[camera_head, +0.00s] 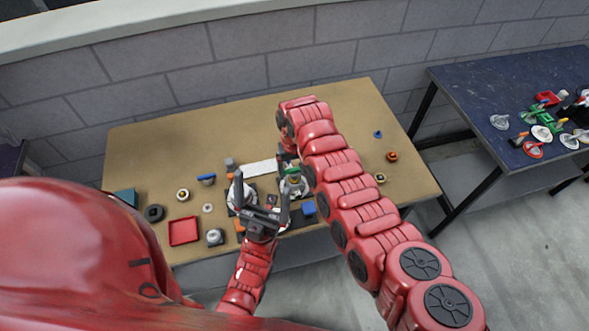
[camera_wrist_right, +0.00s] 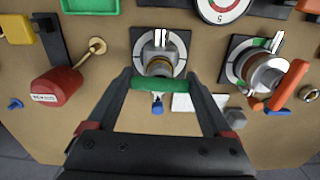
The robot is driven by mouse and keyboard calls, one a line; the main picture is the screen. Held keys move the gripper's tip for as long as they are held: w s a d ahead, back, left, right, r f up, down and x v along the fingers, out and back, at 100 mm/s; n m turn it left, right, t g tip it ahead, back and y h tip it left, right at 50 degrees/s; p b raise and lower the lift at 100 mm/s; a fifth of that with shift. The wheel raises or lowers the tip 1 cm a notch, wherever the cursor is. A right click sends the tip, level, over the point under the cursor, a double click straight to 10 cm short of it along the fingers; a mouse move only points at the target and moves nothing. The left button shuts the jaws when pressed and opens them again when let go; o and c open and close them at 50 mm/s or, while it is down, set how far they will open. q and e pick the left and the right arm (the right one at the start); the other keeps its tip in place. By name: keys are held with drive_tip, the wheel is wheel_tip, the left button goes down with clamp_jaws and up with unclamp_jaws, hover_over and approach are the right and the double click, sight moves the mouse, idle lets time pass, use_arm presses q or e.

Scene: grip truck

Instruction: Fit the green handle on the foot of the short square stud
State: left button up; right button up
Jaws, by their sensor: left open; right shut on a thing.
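In the right wrist view, my right gripper (camera_wrist_right: 158,85) is shut on the ends of the green handle (camera_wrist_right: 158,84), a short bar lying across between the fingertips. A metal stud (camera_wrist_right: 159,64) stands on a round white dial plate just beyond the handle. The handle overlaps the near edge of this plate; I cannot tell whether it touches the stud. The stud's foot is partly hidden. In the head view, my right arm hides most of this spot. My left gripper (camera_head: 262,196) is open and empty above the table's near middle, beside a white dial (camera_head: 246,192).
A second dial fitting with an orange handle (camera_wrist_right: 290,86) stands at the right in the wrist view, and a red block (camera_wrist_right: 56,87) at the left. A red tray (camera_head: 183,231) and several small parts lie on the brown table (camera_head: 180,140). Its back left is clear.

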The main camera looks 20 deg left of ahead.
sight(294, 169)
drive_tip(key=shift+f, duration=0.2)
idle(0.6)
drive_tip(key=o, duration=1.2)
drive_tip(key=shift+r, duration=0.1)
drive_tip(key=shift+r+p, duration=0.5)
drive_tip(key=shift+r, duration=0.8)
drive_tip(key=shift+r+p, duration=0.6)
drive_tip(key=shift+r, duration=1.75)
